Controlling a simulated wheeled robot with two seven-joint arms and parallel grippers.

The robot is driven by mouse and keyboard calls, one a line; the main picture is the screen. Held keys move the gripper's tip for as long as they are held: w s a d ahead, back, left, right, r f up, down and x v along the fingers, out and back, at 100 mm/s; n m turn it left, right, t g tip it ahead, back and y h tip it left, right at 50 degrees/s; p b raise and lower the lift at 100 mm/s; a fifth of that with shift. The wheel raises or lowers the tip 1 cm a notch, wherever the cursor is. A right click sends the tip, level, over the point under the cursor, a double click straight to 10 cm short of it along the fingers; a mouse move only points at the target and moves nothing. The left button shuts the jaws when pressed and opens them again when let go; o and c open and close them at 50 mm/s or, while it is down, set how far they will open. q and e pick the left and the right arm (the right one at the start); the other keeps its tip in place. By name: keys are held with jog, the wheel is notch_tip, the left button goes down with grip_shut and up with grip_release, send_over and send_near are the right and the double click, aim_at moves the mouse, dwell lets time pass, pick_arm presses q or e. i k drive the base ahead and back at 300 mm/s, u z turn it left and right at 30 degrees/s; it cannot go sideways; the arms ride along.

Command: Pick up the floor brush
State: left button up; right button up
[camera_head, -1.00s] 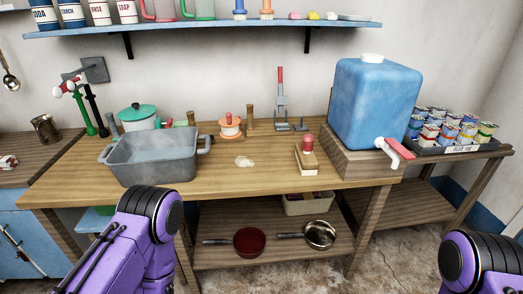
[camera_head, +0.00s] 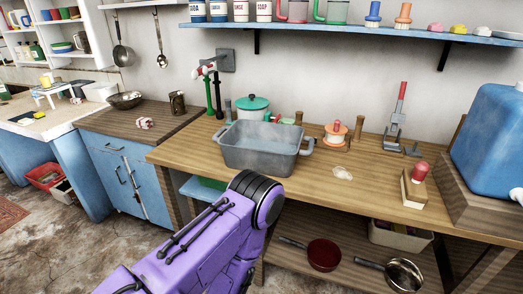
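No thing in view is plainly a floor brush. A wooden block with a red knob (camera_head: 415,187) stands on the wooden bench near its front edge at the right; I cannot tell if it is a brush. Small brush-like things with blue (camera_head: 373,14) and orange (camera_head: 403,16) tops stand on the high shelf. My purple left arm reaches in from the bottom, in front of the bench, but its gripper is out of view. My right gripper is also out of view.
A grey basin (camera_head: 262,148) of water stands on the wooden bench (camera_head: 330,192). A blue water tank (camera_head: 492,140) is at the right. Pans (camera_head: 324,254) lie on the lower shelf. Blue cabinets (camera_head: 128,180) and a red crate (camera_head: 44,176) are at the left. Floor (camera_head: 70,250) is open at bottom left.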

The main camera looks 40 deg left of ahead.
aim_at(414, 194)
jog(key=u, duration=0.05)
jog(key=k, duration=0.6)
jog(key=u, duration=0.75)
jog(key=i, duration=1.25)
jog(key=z, duration=0.25)
